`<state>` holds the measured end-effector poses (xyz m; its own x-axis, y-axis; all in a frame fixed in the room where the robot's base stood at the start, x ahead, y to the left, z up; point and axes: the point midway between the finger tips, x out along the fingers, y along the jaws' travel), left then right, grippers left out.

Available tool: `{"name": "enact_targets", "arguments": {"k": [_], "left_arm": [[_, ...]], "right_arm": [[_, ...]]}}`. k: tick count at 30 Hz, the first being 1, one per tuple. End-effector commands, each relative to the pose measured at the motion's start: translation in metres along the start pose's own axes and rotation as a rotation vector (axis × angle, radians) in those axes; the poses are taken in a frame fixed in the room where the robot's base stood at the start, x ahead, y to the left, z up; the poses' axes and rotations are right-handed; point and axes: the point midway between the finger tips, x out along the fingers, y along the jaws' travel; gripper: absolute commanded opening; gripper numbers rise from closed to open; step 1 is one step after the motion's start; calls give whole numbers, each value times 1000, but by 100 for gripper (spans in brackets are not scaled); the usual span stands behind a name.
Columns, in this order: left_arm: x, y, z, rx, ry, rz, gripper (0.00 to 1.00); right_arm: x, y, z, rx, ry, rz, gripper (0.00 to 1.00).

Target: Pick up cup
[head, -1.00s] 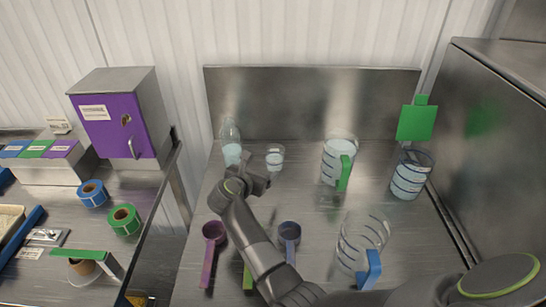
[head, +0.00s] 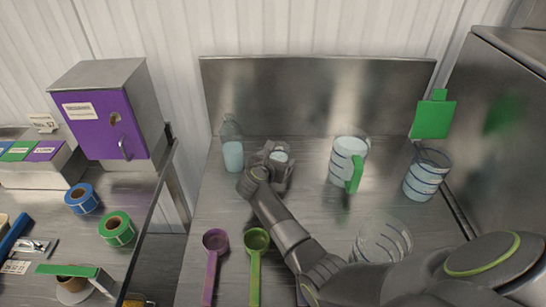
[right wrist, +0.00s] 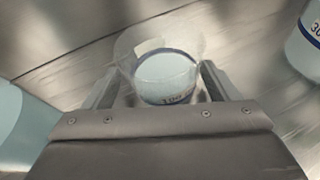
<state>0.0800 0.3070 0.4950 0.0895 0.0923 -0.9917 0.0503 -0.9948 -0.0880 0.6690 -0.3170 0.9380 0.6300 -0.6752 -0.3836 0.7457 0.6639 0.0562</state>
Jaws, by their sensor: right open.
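The cup (head: 279,156) is a small clear measuring cup with pale contents, standing on the steel table towards the back. My right gripper (head: 278,165) reaches it from the front and partly covers it in the head view. In the right wrist view the cup (right wrist: 166,75) sits between the two open fingers of the gripper (right wrist: 160,88), with a dark graduation ring and a number on its side. I cannot tell whether the fingers touch it. My left gripper is not in view.
A clear bottle (head: 232,150) stands close left of the cup. A green-handled jug (head: 347,160) and a beaker (head: 427,175) stand to the right. A large clear jug (head: 383,243) and purple (head: 214,243) and green (head: 256,241) scoops are nearer. A steel backsplash (head: 315,95) rises behind.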

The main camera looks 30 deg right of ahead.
Motion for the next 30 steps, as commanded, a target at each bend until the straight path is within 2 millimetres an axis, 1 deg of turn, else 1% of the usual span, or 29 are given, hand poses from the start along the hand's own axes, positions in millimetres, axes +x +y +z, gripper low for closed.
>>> {"name": "enact_targets", "arguments": {"k": [3,5,8,12,15,17,25,30], "left_arm": [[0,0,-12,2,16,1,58],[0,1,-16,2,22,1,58],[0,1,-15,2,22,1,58],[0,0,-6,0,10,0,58],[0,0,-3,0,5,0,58],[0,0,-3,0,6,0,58],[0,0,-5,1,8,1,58],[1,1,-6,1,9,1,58]], "right_arm": [[0,0,0,0,1,0,81],[0,0,0,0,1,0,81],[0,0,0,0,1,0,68],[0,0,0,0,1,0,50],[0,0,0,0,1,0,37],[0,0,-1,0,2,0,30],[0,0,-1,-1,3,-1,30],[-2,0,3,0,2,0,30]]}}
